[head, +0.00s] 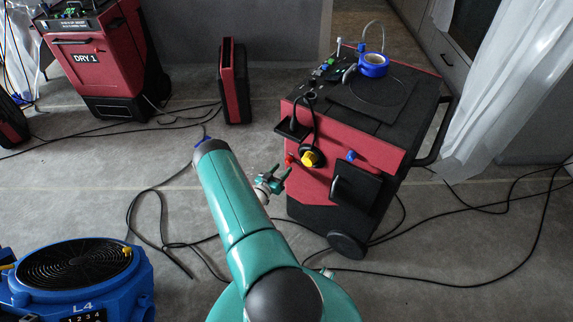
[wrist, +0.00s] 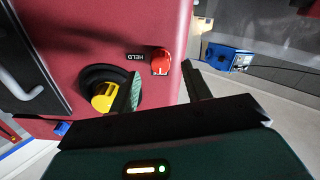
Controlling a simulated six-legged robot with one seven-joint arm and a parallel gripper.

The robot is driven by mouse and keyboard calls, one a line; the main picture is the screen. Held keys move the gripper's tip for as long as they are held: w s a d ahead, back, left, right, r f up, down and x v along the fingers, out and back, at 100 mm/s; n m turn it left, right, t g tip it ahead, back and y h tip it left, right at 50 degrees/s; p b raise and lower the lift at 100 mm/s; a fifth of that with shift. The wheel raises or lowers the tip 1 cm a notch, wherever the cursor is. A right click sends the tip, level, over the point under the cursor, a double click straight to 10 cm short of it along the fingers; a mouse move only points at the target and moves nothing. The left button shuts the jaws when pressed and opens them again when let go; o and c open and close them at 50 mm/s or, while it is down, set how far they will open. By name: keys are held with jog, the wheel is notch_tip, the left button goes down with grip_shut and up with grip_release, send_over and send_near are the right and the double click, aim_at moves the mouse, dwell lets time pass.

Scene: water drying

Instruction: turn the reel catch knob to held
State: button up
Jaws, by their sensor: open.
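The reel catch knob (wrist: 160,58) is a small red knob on the red machine's side. The word HELD is printed to its left in the wrist view, and a pale mark shows at the knob's lower edge, not facing the word. The knob is a small red spot in the head view (head: 290,160). My gripper (wrist: 166,86) is open, its two fingers apart on either side of the knob's line and short of it. In the head view my gripper (head: 283,174) is close to the machine, just below the knob.
A yellow plug in a black round holder (wrist: 103,97) sits left of the knob, close to my left finger. The red machine (head: 375,155) carries a blue tape roll (head: 373,65) on top. A blue fan (head: 75,275) stands front left. Black cables cross the floor.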

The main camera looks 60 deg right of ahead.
aim_at(287, 163)
jog(key=d, duration=0.4)
jog(key=shift+s+d, duration=0.1)
jog(key=shift+s, duration=0.2)
jog(key=c, duration=1)
